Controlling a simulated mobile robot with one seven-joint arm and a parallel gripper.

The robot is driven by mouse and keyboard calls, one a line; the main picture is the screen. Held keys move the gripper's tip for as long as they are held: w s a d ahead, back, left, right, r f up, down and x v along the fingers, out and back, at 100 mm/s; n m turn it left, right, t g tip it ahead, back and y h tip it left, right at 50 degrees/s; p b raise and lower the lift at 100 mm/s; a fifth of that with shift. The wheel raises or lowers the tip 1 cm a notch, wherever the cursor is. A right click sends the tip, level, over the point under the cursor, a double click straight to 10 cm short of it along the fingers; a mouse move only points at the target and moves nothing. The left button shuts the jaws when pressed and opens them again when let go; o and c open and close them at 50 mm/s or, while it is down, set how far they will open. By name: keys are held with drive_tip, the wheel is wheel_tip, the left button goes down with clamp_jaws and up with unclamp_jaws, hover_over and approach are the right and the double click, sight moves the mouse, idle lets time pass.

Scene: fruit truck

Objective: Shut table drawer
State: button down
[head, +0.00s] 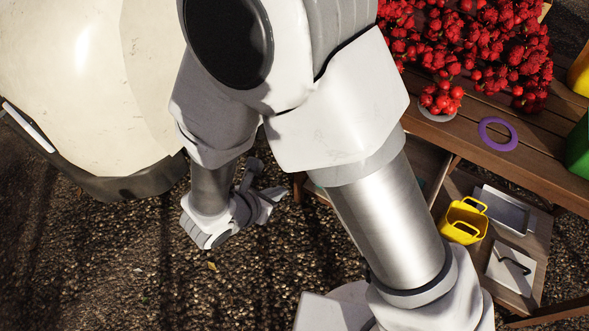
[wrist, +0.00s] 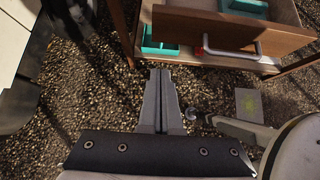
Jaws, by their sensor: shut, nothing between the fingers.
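The table drawer (wrist: 218,30) is at the upper right in the wrist view. It stands out from the table, and I see into it over its wooden front panel. A pale bar handle (wrist: 262,52) is on that panel, with a small red part at its left end. A teal item (wrist: 245,8) lies in the drawer. My gripper (wrist: 162,74) is shut and empty, below and left of the drawer front, apart from it. In the head view my gripper (head: 270,197) hangs over the gravel, left of the table (head: 475,110); my arm hides most of the drawer area.
Red fruit (head: 470,45) and a purple ring (head: 497,134) are on the tabletop. A yellow basket (head: 464,221) and a metal tray (head: 503,211) are lower down. A large cream vehicle body (head: 80,80) stands at left.

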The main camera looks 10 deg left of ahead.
drive_tip(key=w+r+b+x, duration=0.2)
drive_tip(key=x, duration=1)
drive_tip(key=shift+d, duration=0.4)
drive_tip(key=shift+w, duration=0.1)
drive_tip(key=w+d+b, duration=0.1)
drive_tip(key=w+d, duration=0.1)
drive_tip(key=w, duration=0.4)
drive_tip(key=w+d+b, duration=0.1)
drive_tip(key=w+d, duration=0.1)
drive_tip(key=w, duration=0.4)
drive_tip(key=w+d+b, duration=0.1)
drive_tip(key=w+d, duration=0.2)
drive_tip(key=w, duration=0.3)
drive_tip(key=shift+w+b, duration=0.25)
drive_tip(key=shift+b, duration=0.05)
drive_tip(key=shift+w+d, duration=0.1)
drive_tip(key=shift+w, duration=0.35)
drive_tip(key=shift+w+r, duration=0.1)
drive_tip(key=shift+r, duration=0.05)
drive_tip(key=shift+w+d, duration=0.1)
